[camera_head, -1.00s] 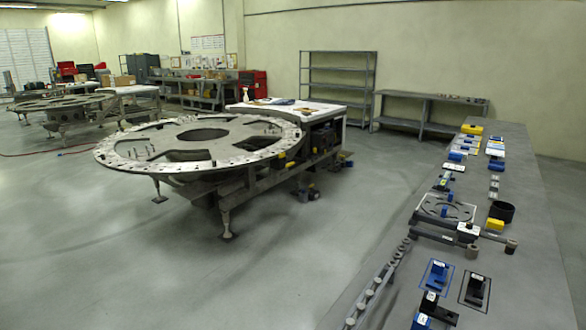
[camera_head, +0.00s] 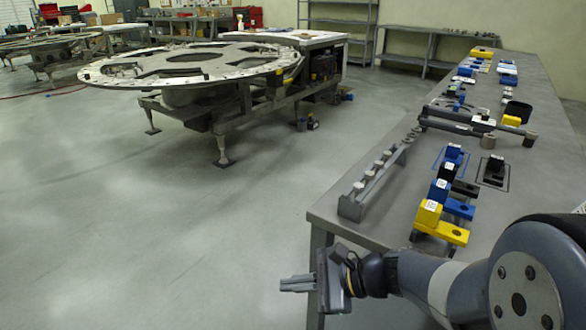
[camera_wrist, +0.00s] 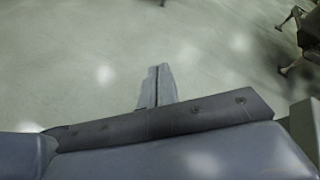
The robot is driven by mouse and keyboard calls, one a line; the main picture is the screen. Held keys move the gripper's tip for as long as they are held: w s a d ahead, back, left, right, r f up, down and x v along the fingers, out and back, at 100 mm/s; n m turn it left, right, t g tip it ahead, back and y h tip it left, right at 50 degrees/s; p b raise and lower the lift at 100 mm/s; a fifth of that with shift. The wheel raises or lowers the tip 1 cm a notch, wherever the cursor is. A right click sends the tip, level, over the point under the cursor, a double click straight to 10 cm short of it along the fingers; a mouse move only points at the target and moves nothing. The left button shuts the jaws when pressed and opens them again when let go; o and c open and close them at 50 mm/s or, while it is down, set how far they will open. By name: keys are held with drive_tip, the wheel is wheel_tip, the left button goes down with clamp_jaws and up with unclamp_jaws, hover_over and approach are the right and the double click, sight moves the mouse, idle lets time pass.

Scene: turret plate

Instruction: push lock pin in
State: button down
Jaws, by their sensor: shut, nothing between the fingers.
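My gripper (camera_head: 284,284) is shut and empty. It points left over open floor, in front of the near left corner of the grey workbench (camera_head: 350,226). In the wrist view my gripper (camera_wrist: 160,68) shows its two fingers together with bare floor beyond them. The large round turret plate (camera_head: 128,77) stands on a legged frame at the upper left of the head view, well away from my gripper. I cannot make out a lock pin in either view; it is too small to tell or hidden.

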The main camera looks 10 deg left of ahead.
drive_tip(key=w+f+m+t+y+b, duration=0.3)
drive_tip(key=w+f+m+t+b, duration=0.2)
drive_tip(key=w+f+m+b, duration=0.3)
drive_tip(key=w+a+f+b, duration=0.1)
drive_tip(key=w+f, duration=0.2)
drive_tip(key=w, duration=0.1)
drive_tip(key=shift+f+m+b, duration=0.25)
drive_tip(key=shift+m+b, duration=0.15)
